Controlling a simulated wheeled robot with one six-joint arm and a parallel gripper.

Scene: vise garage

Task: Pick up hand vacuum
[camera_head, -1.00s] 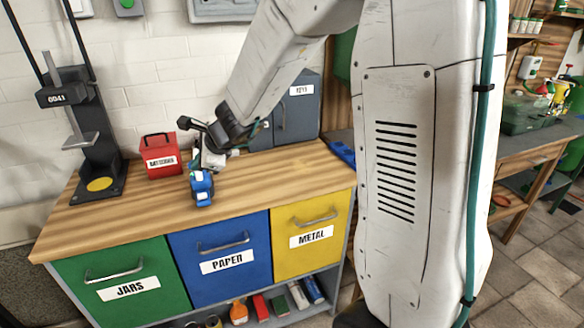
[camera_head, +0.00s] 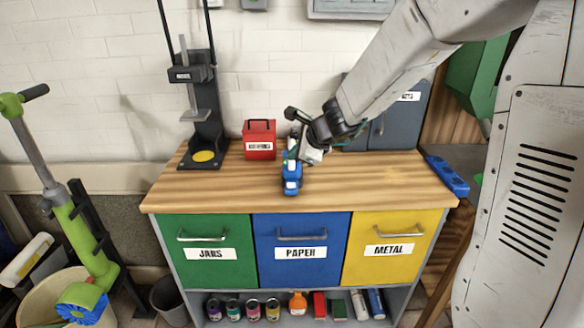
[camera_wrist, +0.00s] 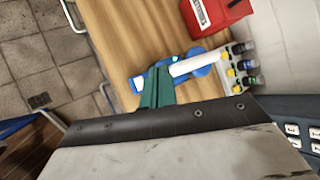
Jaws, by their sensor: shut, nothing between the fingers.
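The wooden bench (camera_head: 220,193) has free room at left and right. A red box (camera_head: 259,140) and a black press (camera_head: 206,125) stand behind. A white rack (camera_wrist: 239,64) with small bottles is close by. A blue object (camera_head: 447,176) lies at the right edge.

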